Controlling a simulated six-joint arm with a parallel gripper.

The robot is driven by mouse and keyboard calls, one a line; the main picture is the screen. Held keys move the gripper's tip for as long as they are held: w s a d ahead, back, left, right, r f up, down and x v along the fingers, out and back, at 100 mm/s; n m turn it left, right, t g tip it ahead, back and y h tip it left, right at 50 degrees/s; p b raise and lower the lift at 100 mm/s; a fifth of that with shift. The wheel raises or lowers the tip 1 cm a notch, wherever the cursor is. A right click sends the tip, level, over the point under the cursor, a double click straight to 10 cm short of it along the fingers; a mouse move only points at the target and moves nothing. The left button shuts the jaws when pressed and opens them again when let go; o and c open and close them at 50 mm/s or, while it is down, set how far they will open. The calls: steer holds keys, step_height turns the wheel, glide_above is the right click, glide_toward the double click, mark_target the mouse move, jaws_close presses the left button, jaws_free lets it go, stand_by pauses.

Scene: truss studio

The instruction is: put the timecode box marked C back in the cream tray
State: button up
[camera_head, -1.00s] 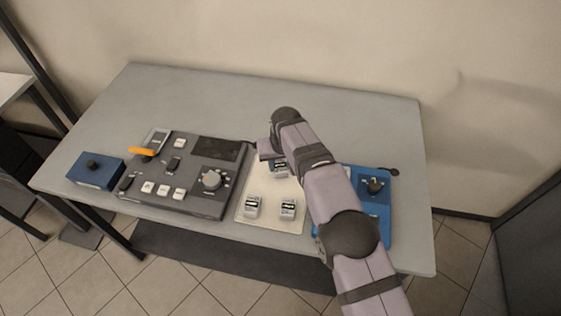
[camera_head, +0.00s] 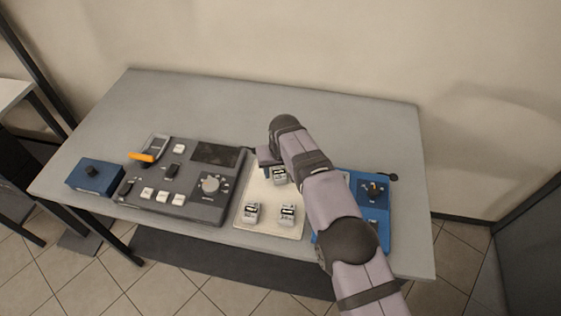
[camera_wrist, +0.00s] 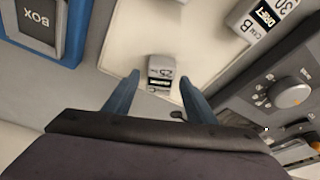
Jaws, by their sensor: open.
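The cream tray (camera_head: 250,188) lies flat on the table between the grey console and the blue panel. A small grey-white box with a dark label (camera_head: 277,175) is at its far end; it also shows in the wrist view (camera_wrist: 160,77). Its letter is not legible. My gripper (camera_wrist: 159,72) is open, with one blue finger on each side of this box and a gap at both sides. In the head view my gripper (camera_head: 267,158) is partly hidden by my arm. The box marked B (camera_wrist: 262,20) and another box (camera_head: 288,214) stand at the tray's near end.
The grey console (camera_head: 180,190) with knob, buttons and an orange-handled lever is left of the tray. The blue panel (camera_head: 372,208) is at the right, partly behind my arm. A blue box with a black knob (camera_head: 95,175) sits far left. The table's back is clear.

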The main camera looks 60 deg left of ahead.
steer(key=b+v, duration=0.3)
steer(key=v, duration=0.9)
steer(key=shift+r, duration=0.1)
steer(key=w+d+m+h, duration=0.1)
steer(key=w+d+m, duration=0.3)
steer(key=w+d, duration=1.25)
steer(key=w+d+m+h, duration=0.1)
steer(key=w+d+m, duration=0.2)
steer(key=d, duration=1.6)
steer(key=s+d+f+m, duration=0.2)
steer(key=s+d, duration=0.3)
steer(key=d, duration=0.3)
steer(key=s+d+f+m, duration=0.1)
steer(key=s+d+m, duration=0.1)
steer(key=s+d, duration=0.3)
steer(key=s+d+f+m+g+h, duration=0.1)
steer(key=s+d, duration=0.4)
steer(key=d, duration=0.6)
steer(key=shift+s+d+f+m, duration=0.3)
steer(key=shift+d+f+m, duration=0.1)
steer(key=shift+f+m, duration=0.4)
